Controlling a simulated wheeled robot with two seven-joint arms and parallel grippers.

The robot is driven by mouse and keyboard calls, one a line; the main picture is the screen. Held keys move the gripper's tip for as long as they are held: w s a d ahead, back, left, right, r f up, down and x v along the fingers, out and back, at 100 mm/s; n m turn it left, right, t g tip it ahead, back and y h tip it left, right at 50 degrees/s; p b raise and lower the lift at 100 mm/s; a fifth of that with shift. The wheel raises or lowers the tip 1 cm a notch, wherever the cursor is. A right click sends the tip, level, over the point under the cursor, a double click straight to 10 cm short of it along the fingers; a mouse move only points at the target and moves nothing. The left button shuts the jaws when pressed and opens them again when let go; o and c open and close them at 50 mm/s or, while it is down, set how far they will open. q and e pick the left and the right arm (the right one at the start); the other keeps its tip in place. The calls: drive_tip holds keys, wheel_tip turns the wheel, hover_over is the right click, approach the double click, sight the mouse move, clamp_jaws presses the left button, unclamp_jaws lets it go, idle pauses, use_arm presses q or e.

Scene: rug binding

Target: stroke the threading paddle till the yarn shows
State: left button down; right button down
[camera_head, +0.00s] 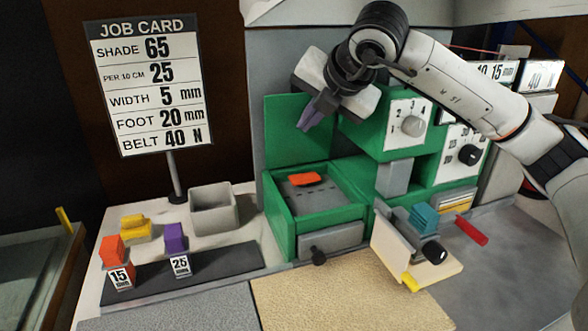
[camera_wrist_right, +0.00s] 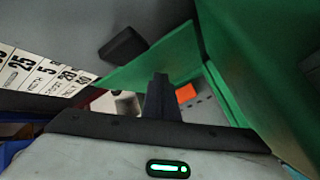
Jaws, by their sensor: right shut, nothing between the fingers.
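The green machine (camera_head: 318,214) stands in the middle of the bench with its lid open. Inside its bed lies a flat orange piece (camera_head: 305,179), also seen in the right wrist view (camera_wrist_right: 186,93). I cannot tell for certain which part is the threading paddle. A black-tipped lever (camera_head: 319,257) sticks out at the machine's front, and a red bar (camera_head: 470,231) lies to the right. My right gripper (camera_head: 308,120) is shut and empty, in the air above the bed near the open lid; its closed fingers show in the wrist view (camera_wrist_right: 157,90). My left gripper is not in view.
A job card (camera_head: 148,85) stands at the back left. A grey bin (camera_head: 212,209), a dark strip (camera_head: 222,270) with orange and purple blocks, and yellow pieces (camera_head: 135,228) lie at left. Dial boxes (camera_head: 404,124) and a tilted cream plate (camera_head: 400,250) stand at right. A tan rug (camera_head: 350,298) lies in front.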

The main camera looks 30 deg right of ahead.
sight(307, 180)
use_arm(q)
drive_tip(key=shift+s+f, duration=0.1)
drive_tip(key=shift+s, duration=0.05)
use_arm(e)
drive_tip(key=shift+s, duration=0.1)
